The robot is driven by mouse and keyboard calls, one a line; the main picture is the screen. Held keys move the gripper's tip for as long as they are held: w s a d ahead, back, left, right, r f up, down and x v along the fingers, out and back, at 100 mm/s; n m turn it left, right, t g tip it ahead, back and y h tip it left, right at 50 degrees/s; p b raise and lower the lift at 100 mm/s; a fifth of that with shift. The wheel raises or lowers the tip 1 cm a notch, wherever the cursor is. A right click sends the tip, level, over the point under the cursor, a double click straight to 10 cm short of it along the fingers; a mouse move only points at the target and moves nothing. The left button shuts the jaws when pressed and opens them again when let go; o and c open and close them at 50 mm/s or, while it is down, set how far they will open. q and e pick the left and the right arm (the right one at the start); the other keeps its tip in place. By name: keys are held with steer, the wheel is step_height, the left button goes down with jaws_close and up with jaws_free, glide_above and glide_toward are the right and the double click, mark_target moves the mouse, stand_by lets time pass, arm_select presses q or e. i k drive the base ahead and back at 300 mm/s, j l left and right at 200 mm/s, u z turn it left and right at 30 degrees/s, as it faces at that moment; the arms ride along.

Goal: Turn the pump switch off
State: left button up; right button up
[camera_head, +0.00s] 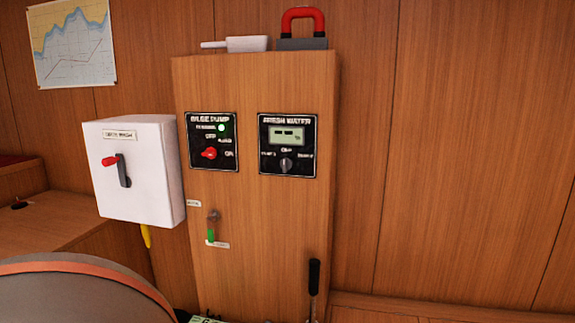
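The bilge pump panel (212,165) is a black plate on the upper left of a wooden cabinet front. Its red pump switch (209,153) is a rotary knob below the lettering, with position labels above and to the right. The knob's exact setting is too small to tell. A green lamp (221,127) glows at the panel's upper right. Neither of my grippers is in view, and nothing covers the switch.
A fresh water panel (288,163) with a dark knob sits to the right. A white box (152,190) with a red-tipped lever juts out at left. A green-handled valve (211,234) is below. A black-handled lever (314,277) rises at the bottom. A rounded grey surface (75,295) fills the lower left.

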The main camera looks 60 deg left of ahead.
mark_target(211, 153)
steer(key=u, duration=2.1)
